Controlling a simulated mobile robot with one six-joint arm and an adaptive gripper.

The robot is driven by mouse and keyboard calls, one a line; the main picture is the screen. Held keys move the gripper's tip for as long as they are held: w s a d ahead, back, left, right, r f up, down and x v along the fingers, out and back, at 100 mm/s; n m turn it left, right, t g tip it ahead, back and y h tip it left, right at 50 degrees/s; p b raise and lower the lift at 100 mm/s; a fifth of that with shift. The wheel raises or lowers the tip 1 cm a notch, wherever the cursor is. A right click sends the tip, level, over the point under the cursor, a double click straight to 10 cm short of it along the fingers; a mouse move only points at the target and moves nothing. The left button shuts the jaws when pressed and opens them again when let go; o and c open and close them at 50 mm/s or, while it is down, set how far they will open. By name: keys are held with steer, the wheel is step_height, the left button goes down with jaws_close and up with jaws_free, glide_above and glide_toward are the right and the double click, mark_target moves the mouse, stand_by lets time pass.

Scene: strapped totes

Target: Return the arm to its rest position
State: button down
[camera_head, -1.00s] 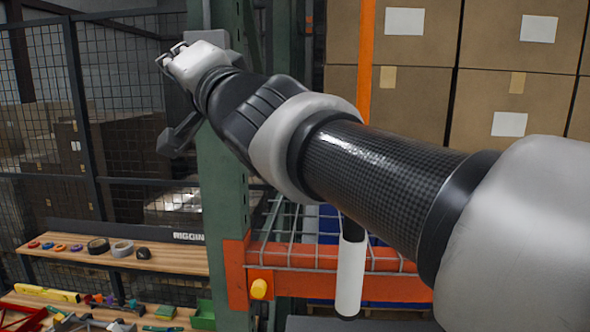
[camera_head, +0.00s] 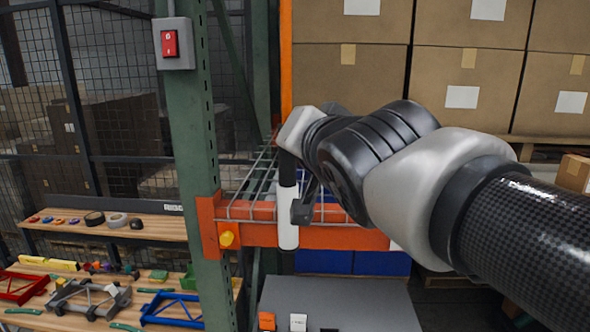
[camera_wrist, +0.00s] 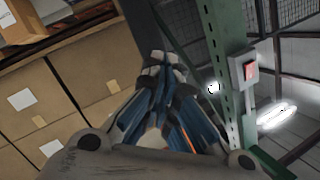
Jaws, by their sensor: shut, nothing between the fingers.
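My arm reaches in from the right edge in the head view, bent at its black joint, with its white wrist end in front of the rack beam. The fingers cannot be made out there. In the wrist view my gripper (camera_wrist: 163,62) shows its blue-and-grey fingers together, with nothing seen between them. Past the fingertips are the brown boxes and the green rack post.
An orange beam (camera_head: 345,237) and wire deck lie close to my wrist. Stacked cartons (camera_head: 465,70) stand behind. A wooden bench (camera_head: 150,225) with tapes and tools is left; a grey surface (camera_head: 350,305) is below.

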steer(key=s+d+f+n+g+h, duration=0.1)
steer(key=s+d+f+g+h, duration=0.1)
steer(key=s+d+f, duration=0.4)
steer(key=s+d+f+g+h, duration=0.15)
steer(key=d+f, duration=0.25)
steer(key=f, duration=0.5)
steer(key=s+d+f+n+g+b, duration=0.3)
steer(key=s+f+g, duration=0.4)
steer(key=s+f, duration=1)
step_height(320, 180, down, 25)
steer(key=b, duration=2.2)
steer(key=shift+s+d+f+g+h, duration=0.2)
steer(key=shift+s+d+g+h, duration=0.15)
steer(key=shift+s+d, duration=0.1)
